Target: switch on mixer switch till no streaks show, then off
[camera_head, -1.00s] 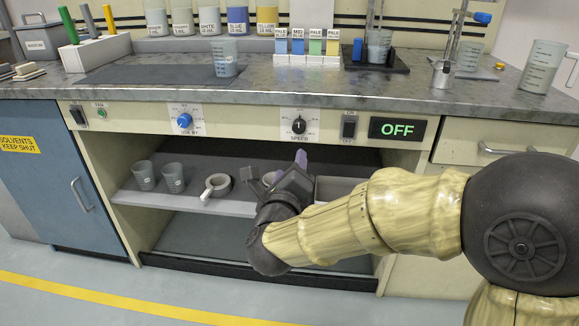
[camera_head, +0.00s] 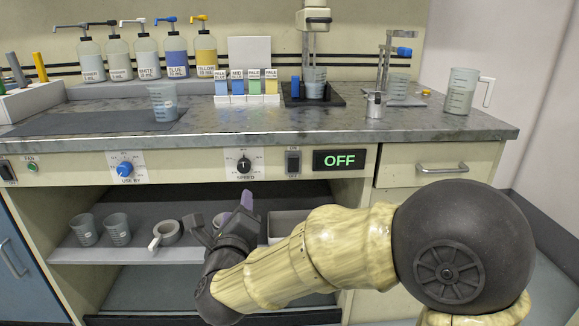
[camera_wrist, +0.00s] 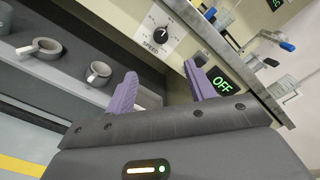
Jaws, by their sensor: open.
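The mixer switch (camera_head: 293,161), a dark rocker marked ON and OFF, is on the bench's front panel. The display (camera_head: 339,160) beside it reads OFF in green; it also shows in the wrist view (camera_wrist: 222,86). The mixer (camera_head: 317,18) stands at the back of the bench over a beaker (camera_head: 314,82) on a black base. Streaks in the beaker are too small to tell. My gripper (camera_head: 222,212) is open and empty, below the speed knob (camera_head: 244,165) and lower left of the switch.
A shelf (camera_head: 90,256) below the panel holds cups and a roll of tape (camera_head: 167,232). Pump bottles (camera_head: 146,58), colour cards (camera_head: 246,88), a loose beaker (camera_head: 163,102) and a jug (camera_head: 462,92) stand on the bench. The USE BY knob (camera_head: 125,169) is left of the speed knob.

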